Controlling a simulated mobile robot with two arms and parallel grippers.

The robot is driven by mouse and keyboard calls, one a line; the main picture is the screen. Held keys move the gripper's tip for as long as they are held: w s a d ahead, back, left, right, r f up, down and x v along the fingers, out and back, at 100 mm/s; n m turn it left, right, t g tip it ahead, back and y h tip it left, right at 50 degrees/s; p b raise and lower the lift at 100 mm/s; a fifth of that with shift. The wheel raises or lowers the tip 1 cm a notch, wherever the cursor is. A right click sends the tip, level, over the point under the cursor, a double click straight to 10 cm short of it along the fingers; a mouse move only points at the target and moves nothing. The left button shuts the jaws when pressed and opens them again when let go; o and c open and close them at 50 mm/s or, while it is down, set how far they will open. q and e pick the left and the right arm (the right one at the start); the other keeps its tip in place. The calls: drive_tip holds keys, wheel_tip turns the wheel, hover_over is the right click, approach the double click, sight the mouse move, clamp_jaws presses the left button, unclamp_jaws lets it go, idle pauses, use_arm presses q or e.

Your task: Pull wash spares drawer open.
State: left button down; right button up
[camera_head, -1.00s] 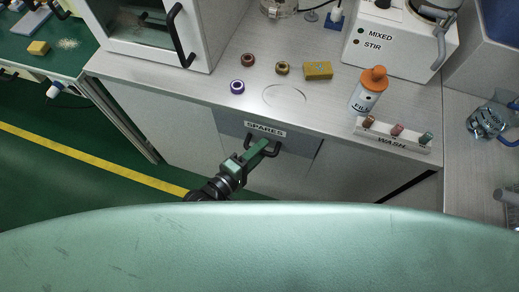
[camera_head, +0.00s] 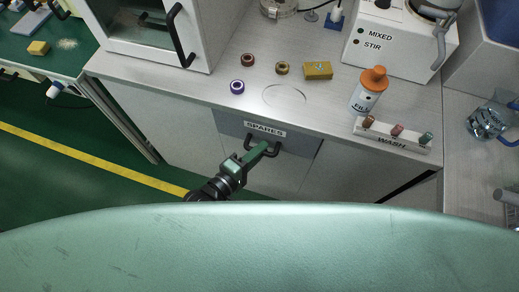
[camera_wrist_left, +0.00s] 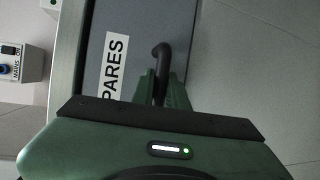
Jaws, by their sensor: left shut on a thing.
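The spares drawer (camera_head: 227,125) has a grey front with a white SPARES label and a black bar handle (camera_head: 275,150), set under the bench top. It looks closed, its front close under the counter edge. In the left wrist view the drawer front (camera_wrist_left: 133,75) and the black handle (camera_wrist_left: 161,58) show close up. My left gripper (camera_head: 262,148) is at the handle, and its green fingers (camera_wrist_left: 160,88) are shut on it. The fingers hide part of the handle. My right gripper is not in view.
A glass-fronted cabinet (camera_head: 150,30) stands at left. Green floor (camera_head: 60,165) lies open at left.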

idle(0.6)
use_arm(q)
drive_tip(key=s+a+p, duration=0.1)
drive_tip(key=s+a, duration=0.2)
drive_tip(key=s, duration=0.7)
drive_tip(key=s+a+p, duration=0.1)
drive_tip(key=s+a, duration=0.2)
drive_tip(key=s, duration=0.7)
drive_tip(key=shift+a, duration=0.3)
drive_tip(key=c, duration=1.4)
unclamp_jaws()
